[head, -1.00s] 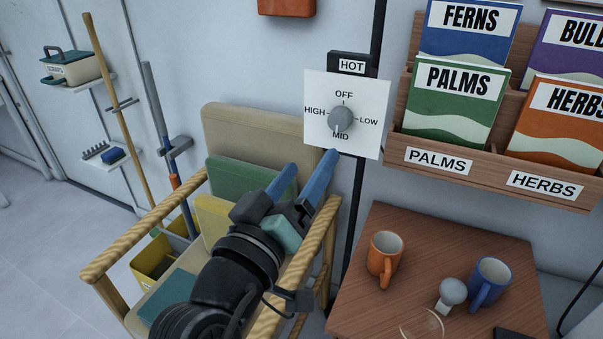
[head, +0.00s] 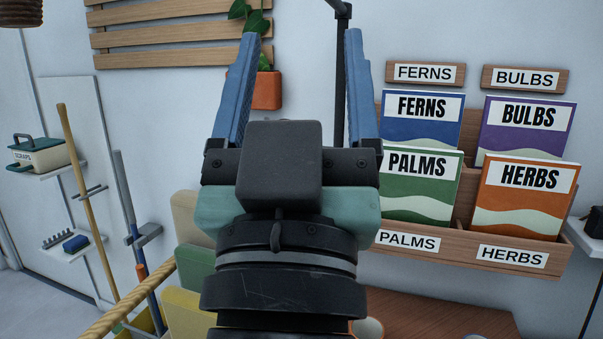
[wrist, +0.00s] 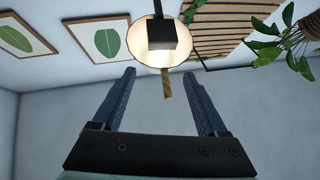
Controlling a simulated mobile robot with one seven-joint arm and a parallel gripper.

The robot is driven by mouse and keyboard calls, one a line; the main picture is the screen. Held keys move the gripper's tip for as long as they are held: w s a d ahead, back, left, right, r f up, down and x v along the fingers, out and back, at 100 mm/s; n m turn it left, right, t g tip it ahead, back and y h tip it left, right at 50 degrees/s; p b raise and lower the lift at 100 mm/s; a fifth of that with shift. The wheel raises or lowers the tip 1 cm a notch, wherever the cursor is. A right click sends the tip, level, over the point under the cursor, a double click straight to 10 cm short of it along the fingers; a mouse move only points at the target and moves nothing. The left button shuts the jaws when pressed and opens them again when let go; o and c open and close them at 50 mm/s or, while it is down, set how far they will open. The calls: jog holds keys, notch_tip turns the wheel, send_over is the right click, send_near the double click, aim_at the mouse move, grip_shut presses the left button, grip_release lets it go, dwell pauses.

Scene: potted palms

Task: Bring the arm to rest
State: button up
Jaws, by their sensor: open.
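My gripper (head: 298,90) is raised in the middle of the head view and points upward. Its two blue fingers stand wide apart with nothing between them. In the wrist view my gripper (wrist: 162,105) is also open and empty, with a lit lamp (wrist: 160,38) beyond its fingertips. The dial panel is not visible in the head view now; my arm and gripper cover much of the middle.
A wooden rack (head: 468,240) with several seed packets hangs on the wall to the right. Below it is a brown table (head: 430,315). An orange pot (head: 267,92) hangs behind the gripper.

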jog(key=s+r+t+y+p, duration=0.1)
jog(key=s+r+p, duration=0.2)
jog(key=r+p, duration=2.1)
notch_tip(320, 180, up, 4)
jog(key=shift+f, duration=0.1)
jog(key=shift+s+d, duration=0.1)
